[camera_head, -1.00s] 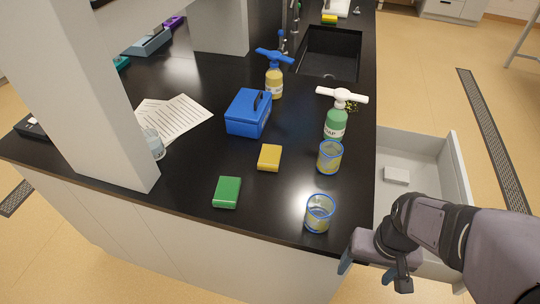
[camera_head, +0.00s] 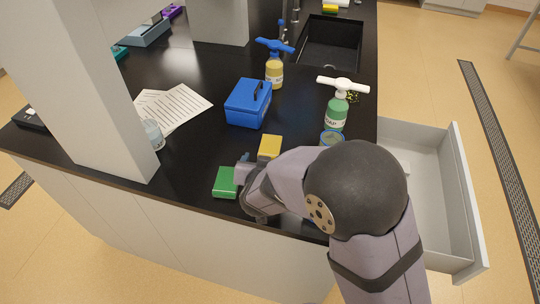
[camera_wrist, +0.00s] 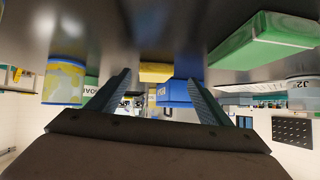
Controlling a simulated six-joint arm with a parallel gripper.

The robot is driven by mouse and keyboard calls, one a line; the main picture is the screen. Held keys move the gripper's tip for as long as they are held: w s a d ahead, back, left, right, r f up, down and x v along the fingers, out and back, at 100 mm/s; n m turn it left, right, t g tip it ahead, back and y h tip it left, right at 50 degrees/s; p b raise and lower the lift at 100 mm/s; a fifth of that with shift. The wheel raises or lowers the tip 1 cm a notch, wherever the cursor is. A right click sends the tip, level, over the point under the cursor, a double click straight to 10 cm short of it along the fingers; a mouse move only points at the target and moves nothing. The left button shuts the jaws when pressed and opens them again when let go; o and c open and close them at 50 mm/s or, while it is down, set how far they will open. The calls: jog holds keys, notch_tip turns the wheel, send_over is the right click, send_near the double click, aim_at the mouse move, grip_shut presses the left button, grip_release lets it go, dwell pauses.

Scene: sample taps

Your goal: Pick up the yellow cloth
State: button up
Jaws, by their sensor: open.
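The yellow cloth (camera_head: 270,147), a small folded block, lies on the black counter in front of the blue box. My gripper (camera_head: 243,163) is low over the counter, just left of and nearer than the cloth, beside the green block (camera_head: 225,183). In the wrist view, which looks upside down, my gripper (camera_wrist: 159,78) has its fingers spread with nothing held. The yellow cloth (camera_wrist: 156,72) shows between and beyond the fingertips, apart from them.
The blue box (camera_head: 248,103) stands behind the cloth. A blue-rimmed beaker (camera_head: 331,138) is partly hidden by my arm; another beaker is hidden. Green (camera_head: 337,112) and yellow (camera_head: 274,72) soap bottles stand behind. The green block is close to my gripper. An open drawer (camera_head: 425,200) is at right.

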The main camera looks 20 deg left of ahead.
aim_at(271, 141)
jog(key=shift+w+a+f+t+h+b, duration=0.1)
jog(key=shift+w+a+t+h+b, duration=0.15)
jog(key=shift+w+t, duration=0.2)
jog(key=shift+w+a+t+h+b, duration=0.1)
jog(key=shift+w+t+h+b, duration=0.05)
jog(key=shift+w+t+b, duration=0.25)
jog(key=shift+w+r+t, duration=0.3)
jog(key=shift+w+t, duration=0.15)
jog(key=shift+d+p+x, duration=0.15)
jog(key=shift+p+x, duration=0.4)
jog(key=shift+x, duration=1.25)
jog(key=shift+d+p+x, duration=0.15)
jog(key=shift+p+x, duration=0.35)
jog(key=shift+x, duration=1.25)
jog(key=c, duration=1.1)
